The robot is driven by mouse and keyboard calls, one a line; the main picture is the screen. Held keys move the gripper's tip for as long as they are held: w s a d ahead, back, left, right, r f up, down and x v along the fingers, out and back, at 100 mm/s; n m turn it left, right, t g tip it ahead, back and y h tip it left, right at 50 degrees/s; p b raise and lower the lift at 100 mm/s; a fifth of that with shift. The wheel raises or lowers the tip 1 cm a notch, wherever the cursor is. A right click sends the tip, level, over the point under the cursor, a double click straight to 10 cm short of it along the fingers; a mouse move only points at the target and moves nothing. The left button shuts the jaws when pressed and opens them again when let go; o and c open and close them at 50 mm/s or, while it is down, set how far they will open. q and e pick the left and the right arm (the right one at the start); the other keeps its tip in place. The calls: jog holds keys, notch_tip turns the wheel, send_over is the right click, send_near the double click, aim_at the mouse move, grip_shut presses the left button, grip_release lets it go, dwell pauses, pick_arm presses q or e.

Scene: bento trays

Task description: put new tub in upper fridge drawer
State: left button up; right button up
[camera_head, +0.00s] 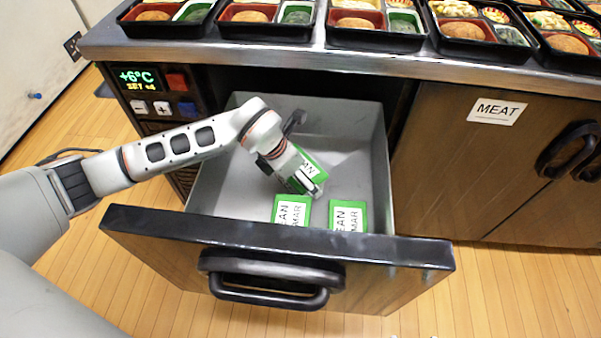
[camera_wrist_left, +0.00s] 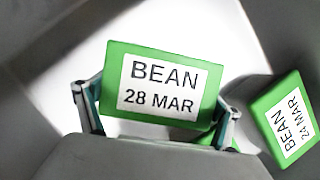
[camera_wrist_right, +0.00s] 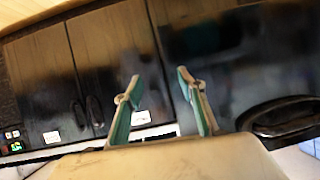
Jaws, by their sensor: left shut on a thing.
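A green tub labelled BEAN 28 MAR (camera_wrist_left: 160,87) is between the fingers of my left gripper (camera_wrist_left: 155,105). In the head view the same tub (camera_head: 312,165) is tilted and inside the open upper fridge drawer (camera_head: 230,190). Two more green BEAN tubs, a left one (camera_head: 291,210) and a right one (camera_head: 348,215), sit by the drawer's front wall. One, labelled 24 MAR (camera_wrist_left: 290,125), shows at the right of the left wrist view. My right gripper (camera_wrist_right: 160,92) is open and empty, facing dark cabinet fronts; it is out of the head view.
The drawer front with its black handle (camera_head: 270,278) sticks out over the wooden floor. Bento trays (camera_head: 265,30) line the counter (camera_head: 290,58) above. A MEAT door (camera_head: 497,110) is shut at the right. The drawer's back right floor is free.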

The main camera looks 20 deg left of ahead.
pick_arm(q)
jog(key=shift+w+r, duration=0.1)
jog(key=shift+r, duration=0.05)
jog(key=o, duration=1.2)
jog(key=shift+o, duration=0.2)
jog(key=v, duration=0.1)
jog(key=p+v, duration=0.1)
jog(key=v, duration=0.1)
jog(key=p+v, duration=0.1)
jog(key=v, duration=0.1)
jog(key=shift+w+r, duration=0.1)
jog(key=shift+w, duration=0.2)
jog(key=p+v, duration=0.2)
jog(key=v, duration=0.3)
jog(key=shift+s+r, duration=0.3)
jog(key=shift+s, duration=0.05)
jog(key=shift+s+a+r, duration=0.15)
jog(key=shift+s+r, duration=0.3)
pick_arm(e)
jog(key=shift+n+g+h, duration=0.5)
jog(key=shift+n, duration=0.1)
jog(key=d, duration=0.1)
jog(key=s+d+f, duration=0.1)
jog(key=d+f, duration=0.1)
jog(key=shift+s+d+f, duration=0.15)
jog(key=shift+s+d, duration=0.15)
jog(key=shift+s, duration=0.1)
jog(key=shift+w+a, duration=0.1)
jog(key=shift+a, duration=0.05)
